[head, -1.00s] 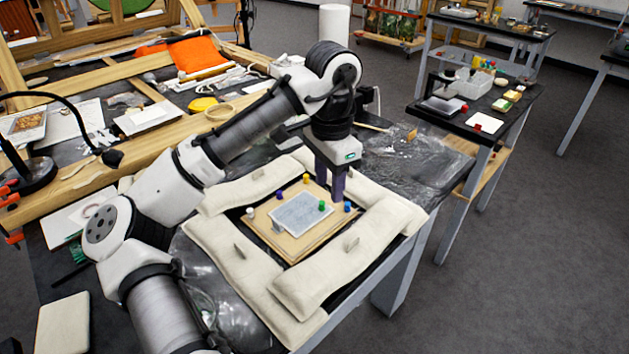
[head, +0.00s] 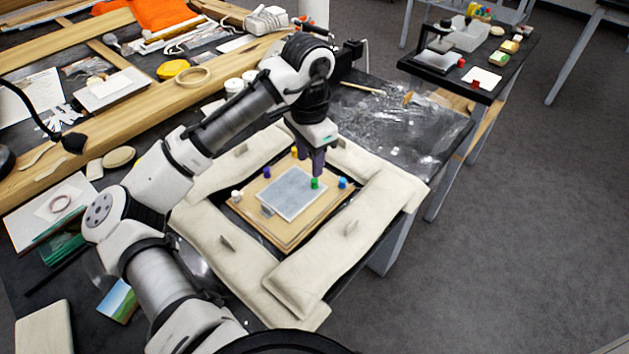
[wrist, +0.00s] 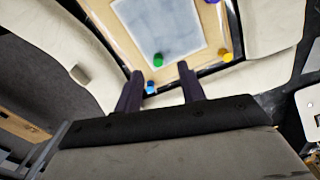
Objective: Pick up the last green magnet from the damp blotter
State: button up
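The green magnet (head: 315,183) stands on the grey-blue blotter (head: 288,196), near its right corner. It also shows in the wrist view (wrist: 158,60), a little beyond my fingertips. The blotter lies on a tan wooden board (head: 285,236). My gripper (head: 317,170) points down just above and behind the green magnet in the head view. In the wrist view its two dark fingers (wrist: 160,82) are spread apart with nothing between their tips. The exact height of the fingertips over the board is hard to tell.
Blue (head: 342,183), yellow (head: 294,152), purple (head: 267,171) and white (head: 236,195) magnets stand on the board around the blotter. Padded cream sandbags (head: 335,265) ring the board. A plastic-covered table area (head: 400,125) lies behind right.

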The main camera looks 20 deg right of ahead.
aim_at(314, 180)
jog(key=shift+s+d+f+p, duration=0.15)
jog(key=shift+f+p, duration=0.15)
jog(key=shift+f, duration=0.7)
jog(key=shift+w+d+f+p, duration=0.1)
jog(key=shift+f+p, duration=0.15)
jog(key=shift+f, duration=0.75)
jog(key=shift+s+d+f+p, duration=0.15)
jog(key=shift+f+p, duration=0.15)
jog(key=shift+f, duration=0.7)
jog(key=shift+c, duration=0.4)
grip_shut()
